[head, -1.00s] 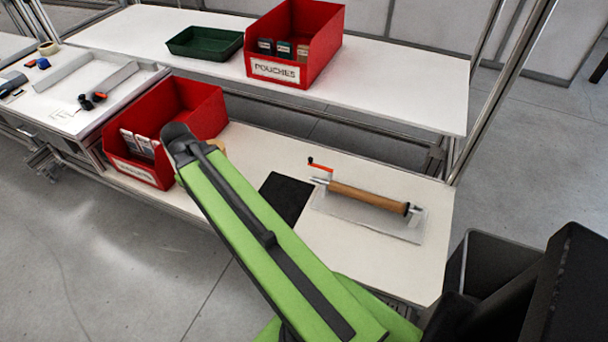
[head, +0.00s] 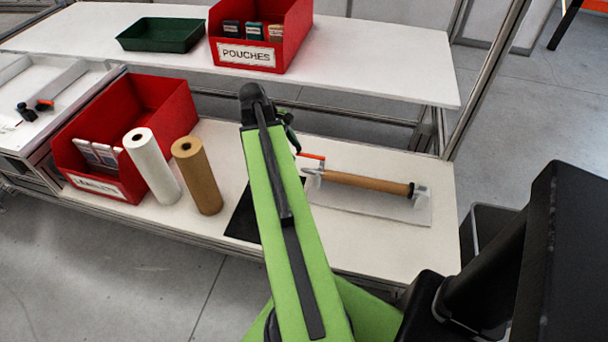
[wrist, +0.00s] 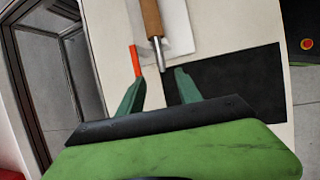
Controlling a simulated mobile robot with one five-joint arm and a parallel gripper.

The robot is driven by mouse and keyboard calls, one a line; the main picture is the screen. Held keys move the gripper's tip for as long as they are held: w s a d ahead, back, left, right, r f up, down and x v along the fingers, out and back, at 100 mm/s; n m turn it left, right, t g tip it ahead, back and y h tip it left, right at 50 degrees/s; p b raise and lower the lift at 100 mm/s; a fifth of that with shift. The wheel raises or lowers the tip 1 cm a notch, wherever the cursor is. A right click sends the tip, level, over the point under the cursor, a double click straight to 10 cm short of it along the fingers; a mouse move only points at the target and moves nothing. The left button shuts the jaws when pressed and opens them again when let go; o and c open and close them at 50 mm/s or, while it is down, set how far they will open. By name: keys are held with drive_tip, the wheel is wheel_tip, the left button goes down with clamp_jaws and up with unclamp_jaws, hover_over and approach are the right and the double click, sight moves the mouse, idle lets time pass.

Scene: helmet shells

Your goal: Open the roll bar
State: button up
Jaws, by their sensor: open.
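The roll bar (head: 365,182) is a brown roller on a metal rod, set over a pale plate on the lower bench top. An orange-red lever (head: 311,156) is at its left end. In the wrist view, the rod end with the brown roller (wrist: 152,18) appears ahead of the space between my fingers, and the orange lever (wrist: 135,61) is just ahead of the left fingertip. My gripper (wrist: 161,76) is open and empty. Whether it touches the lever cannot be told. In the head view my arm hides most of the gripper.
A black mat (head: 243,220) lies left of the roll bar. A white roll (head: 152,168) and a brown roll (head: 197,178) stand further left, beside a red bin (head: 160,100). The upper shelf (head: 390,73) bears a red POUCHES bin (head: 290,50) and a green tray (head: 160,34). A post (head: 480,95) rises at right.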

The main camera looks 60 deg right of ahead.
sight(307, 169)
drive_tip(key=b+x, duration=0.8)
drive_tip(key=x, duration=0.3)
drive_tip(key=shift+f+b, duration=0.25)
drive_tip(key=shift+b, duration=0.15)
clamp_jaws()
idle(0.7)
